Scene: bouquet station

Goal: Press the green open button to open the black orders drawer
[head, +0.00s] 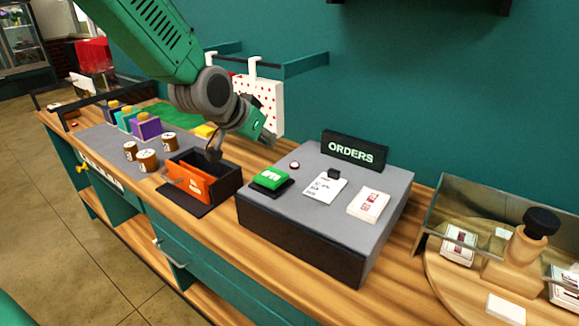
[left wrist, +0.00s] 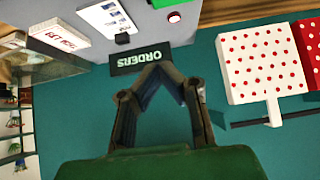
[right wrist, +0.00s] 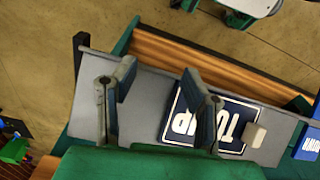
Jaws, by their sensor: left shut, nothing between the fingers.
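The orders unit (head: 297,241) is a box with a grey top and a black front, which looks flush and shut. The green button (head: 270,178) with white lettering sits on a black base at its top left corner. The black ORDERS sign (head: 354,149) stands at the back; it shows upside down in the left wrist view (left wrist: 140,60). My left gripper (head: 269,139) is behind and above the green button, apart from it. Its fingertips (left wrist: 160,68) meet with nothing between them. My right gripper (right wrist: 160,75) is open and empty, seen only in the right wrist view.
A small red button (head: 294,165), a paper note (head: 325,187) and a card stack (head: 368,203) lie on the unit. A black and orange box (head: 190,182) and brown spools (head: 147,160) stand left. A round wooden board (head: 450,285) is right. A TULIP card (right wrist: 240,120) lies below my right gripper.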

